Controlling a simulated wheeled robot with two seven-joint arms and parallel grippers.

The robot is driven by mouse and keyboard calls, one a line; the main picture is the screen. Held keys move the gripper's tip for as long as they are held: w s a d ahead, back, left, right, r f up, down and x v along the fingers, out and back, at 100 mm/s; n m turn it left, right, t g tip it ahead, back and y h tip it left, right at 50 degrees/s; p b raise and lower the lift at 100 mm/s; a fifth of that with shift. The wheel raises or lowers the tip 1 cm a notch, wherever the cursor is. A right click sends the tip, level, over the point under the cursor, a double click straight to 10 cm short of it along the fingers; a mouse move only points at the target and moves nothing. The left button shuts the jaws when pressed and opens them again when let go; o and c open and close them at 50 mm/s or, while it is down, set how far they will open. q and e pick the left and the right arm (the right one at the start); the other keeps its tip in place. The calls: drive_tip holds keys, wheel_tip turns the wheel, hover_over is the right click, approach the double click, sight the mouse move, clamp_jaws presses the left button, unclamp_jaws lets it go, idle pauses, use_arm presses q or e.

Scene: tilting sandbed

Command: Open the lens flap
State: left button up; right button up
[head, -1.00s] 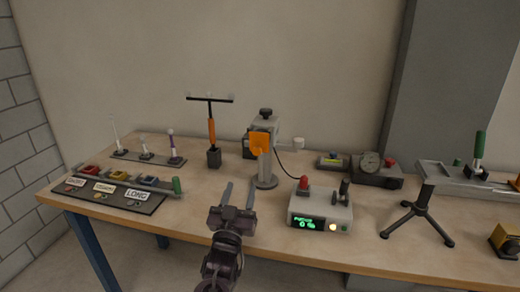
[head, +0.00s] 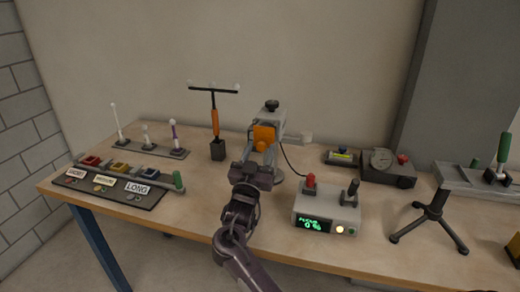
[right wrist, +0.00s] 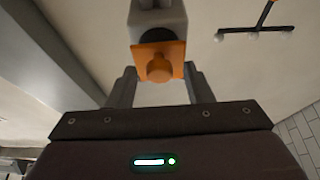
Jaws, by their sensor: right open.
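The lens flap is an orange plate (head: 264,137) with a round orange knob, on the front of a grey scanner head (head: 271,117) on a stand. In the right wrist view the flap (right wrist: 171,50) hangs in front of a dark round lens, with its knob (right wrist: 159,68) toward me. My right gripper (head: 261,152) is open, its fingers pointing at the flap. In the right wrist view the fingertips (right wrist: 159,74) stand to either side of the knob, apart from it. I cannot tell the exact depth. My left gripper is not in view.
A control box (head: 326,211) with a red knob and a green display stands right of my arm. An orange-handled T-bar tool (head: 214,122) stands to the left. A label board (head: 150,201) lies front left. A tripod (head: 431,219) stands at the right.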

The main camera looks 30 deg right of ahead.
drive_tip(key=shift+w+d+r, duration=0.1)
drive_tip(key=shift+w+d, duration=0.05)
drive_tip(key=shift+d, duration=0.05)
clamp_jaws()
idle(0.3)
